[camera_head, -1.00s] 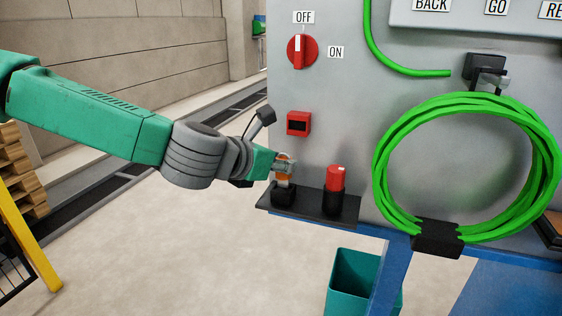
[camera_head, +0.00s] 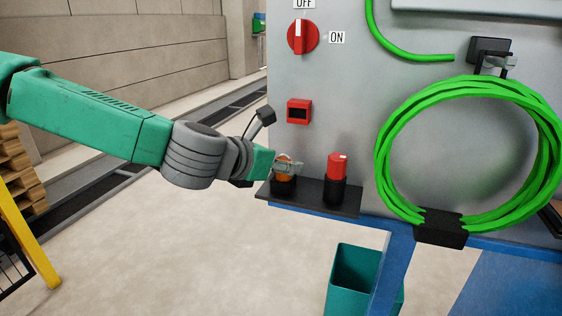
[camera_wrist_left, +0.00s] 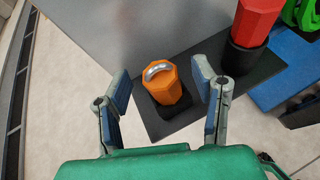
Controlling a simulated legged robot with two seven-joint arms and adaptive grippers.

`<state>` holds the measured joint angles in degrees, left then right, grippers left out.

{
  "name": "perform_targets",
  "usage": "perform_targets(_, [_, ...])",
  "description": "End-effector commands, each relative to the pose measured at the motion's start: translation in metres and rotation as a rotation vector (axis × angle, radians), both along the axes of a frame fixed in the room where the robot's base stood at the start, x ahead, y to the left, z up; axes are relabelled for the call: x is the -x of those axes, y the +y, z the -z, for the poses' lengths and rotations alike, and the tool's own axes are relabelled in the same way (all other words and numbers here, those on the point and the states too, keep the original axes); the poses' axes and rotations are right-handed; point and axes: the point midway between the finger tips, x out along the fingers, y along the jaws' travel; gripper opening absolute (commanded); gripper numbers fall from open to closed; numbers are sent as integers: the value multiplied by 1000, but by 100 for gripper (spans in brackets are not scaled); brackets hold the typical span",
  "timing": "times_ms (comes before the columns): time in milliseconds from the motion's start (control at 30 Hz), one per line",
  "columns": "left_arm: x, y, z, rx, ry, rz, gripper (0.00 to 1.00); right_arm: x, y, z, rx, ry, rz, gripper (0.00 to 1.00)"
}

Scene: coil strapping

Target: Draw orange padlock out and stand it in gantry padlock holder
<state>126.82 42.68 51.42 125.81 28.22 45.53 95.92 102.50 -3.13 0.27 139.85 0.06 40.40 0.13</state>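The orange padlock (camera_head: 285,178) stands upright in the left black holder cup (camera_head: 283,188) on the dark shelf at the panel. In the left wrist view the orange padlock (camera_wrist_left: 166,85), with its silver shackle on top, shows between my spread fingers, with gaps on both sides. My left gripper (camera_head: 288,164) is open at the padlock, and its fingers partly hide it in the head view. It also shows in the left wrist view (camera_wrist_left: 163,92). My right gripper is not in view.
Above are a red box (camera_head: 299,111) and a red OFF/ON switch (camera_head: 303,37). A green coil (camera_head: 385,165) hangs at right. A teal bin (camera_head: 354,275) stands below.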

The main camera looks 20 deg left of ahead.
Motion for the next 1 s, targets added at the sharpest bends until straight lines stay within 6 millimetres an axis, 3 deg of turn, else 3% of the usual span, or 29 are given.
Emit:
perform_targets(333, [6, 3, -4, 1, -1, -1, 53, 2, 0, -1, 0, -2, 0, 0])
perform_targets(800, [83, 33, -42, 3, -2, -1, 53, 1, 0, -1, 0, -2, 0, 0])
perform_targets(1000, [98, 38, -49, 2, 1, -1, 53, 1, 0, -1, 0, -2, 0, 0])
